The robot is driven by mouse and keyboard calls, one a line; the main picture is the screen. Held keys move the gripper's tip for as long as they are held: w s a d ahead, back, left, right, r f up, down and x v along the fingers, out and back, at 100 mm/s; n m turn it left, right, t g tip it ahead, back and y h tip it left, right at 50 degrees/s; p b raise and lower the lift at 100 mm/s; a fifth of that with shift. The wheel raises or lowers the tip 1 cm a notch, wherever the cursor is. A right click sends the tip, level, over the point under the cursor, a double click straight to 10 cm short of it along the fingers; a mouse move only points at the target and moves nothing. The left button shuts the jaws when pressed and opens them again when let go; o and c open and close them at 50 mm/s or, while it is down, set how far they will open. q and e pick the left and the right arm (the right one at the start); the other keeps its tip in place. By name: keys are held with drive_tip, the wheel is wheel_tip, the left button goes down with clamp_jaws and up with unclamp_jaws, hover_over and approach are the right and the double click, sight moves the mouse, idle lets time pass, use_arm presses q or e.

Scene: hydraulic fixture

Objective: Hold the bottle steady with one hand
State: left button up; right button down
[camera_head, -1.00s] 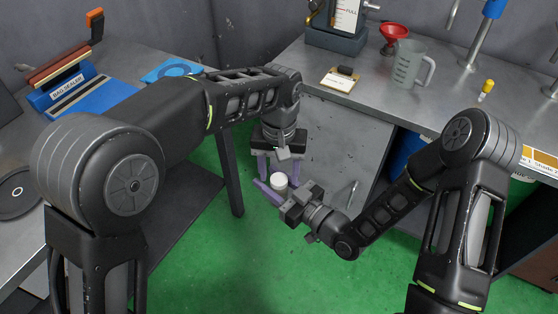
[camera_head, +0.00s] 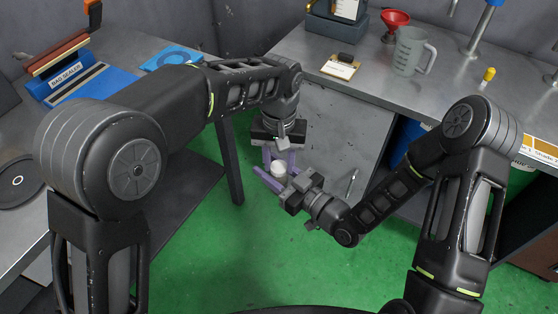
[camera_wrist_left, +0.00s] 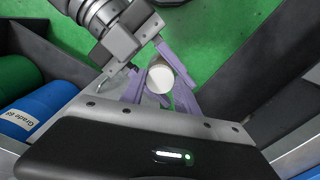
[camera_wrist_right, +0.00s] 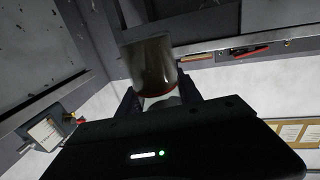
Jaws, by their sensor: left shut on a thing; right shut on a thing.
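The bottle shows its white round top (camera_head: 278,168) between my two grippers, over the green floor. In the left wrist view the white top (camera_wrist_left: 160,79) sits between the purple fingers. In the right wrist view a brownish cylinder (camera_wrist_right: 149,66) with a red rim stands between the dark fingers. My left gripper (camera_head: 279,158) reaches in from behind and is shut on the bottle. My right gripper (camera_head: 273,180) comes from the front right and is also shut on it. Fingers hide much of the bottle, and I cannot tell which part each gripper grasps.
A metal counter stands behind right, with a measuring jug (camera_head: 410,52), a red funnel (camera_head: 395,20) and a card (camera_head: 341,67). A bench with a blue bag sealer (camera_head: 66,80) is at left. The green floor (camera_head: 250,250) below is clear.

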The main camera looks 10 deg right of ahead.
use_arm(q)
clamp_jaws()
drive_tip(key=o, duration=1.2)
unclamp_jaws()
drive_tip(key=shift+r, duration=0.15)
wheel_tip(320, 180, up, 12)
drive_tip(key=shift+f, duration=0.1)
drive_tip(key=shift+f, duration=0.1)
